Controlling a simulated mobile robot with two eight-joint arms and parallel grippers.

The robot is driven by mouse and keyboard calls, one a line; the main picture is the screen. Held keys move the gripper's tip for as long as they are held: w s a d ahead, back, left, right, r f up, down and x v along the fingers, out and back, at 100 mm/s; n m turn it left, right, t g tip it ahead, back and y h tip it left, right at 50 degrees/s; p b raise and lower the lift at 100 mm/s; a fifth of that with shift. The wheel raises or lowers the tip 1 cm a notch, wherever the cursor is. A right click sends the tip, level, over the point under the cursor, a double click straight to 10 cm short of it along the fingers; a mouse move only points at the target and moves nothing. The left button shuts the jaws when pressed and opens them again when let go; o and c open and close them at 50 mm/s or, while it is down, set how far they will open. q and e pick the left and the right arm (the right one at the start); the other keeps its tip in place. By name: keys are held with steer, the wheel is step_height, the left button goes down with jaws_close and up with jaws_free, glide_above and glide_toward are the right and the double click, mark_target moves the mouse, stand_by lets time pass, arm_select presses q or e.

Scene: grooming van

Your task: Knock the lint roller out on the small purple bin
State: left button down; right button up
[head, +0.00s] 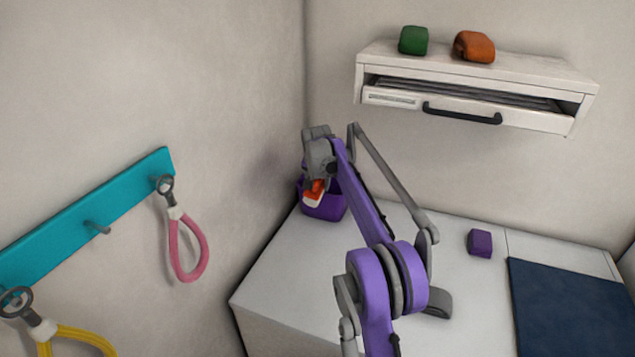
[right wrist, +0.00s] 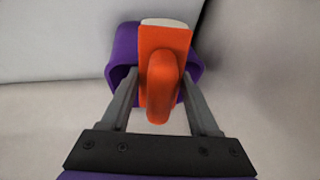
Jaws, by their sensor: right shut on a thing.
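The lint roller is orange with a white end. It shows in the head view (head: 314,193) and in the right wrist view (right wrist: 164,55). My right gripper (head: 318,180) is shut on it, with a finger on each side of its orange handle in the right wrist view (right wrist: 158,98). The small purple bin (head: 325,206) stands on the white counter in the back left corner. The roller is at the bin's opening and covers part of its rim in the right wrist view (right wrist: 122,60). I cannot tell whether they touch. My left gripper is out of view.
A purple block (head: 479,243) and a dark blue mat (head: 570,305) lie on the white counter (head: 290,275). A wall shelf with a drawer (head: 400,97) holds a green (head: 413,40) and an orange item (head: 474,46). A teal rack (head: 90,222) with pink (head: 186,250) and yellow loops is on the left wall.

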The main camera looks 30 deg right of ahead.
stand_by(0.3)
steer(key=shift+r, duration=3)
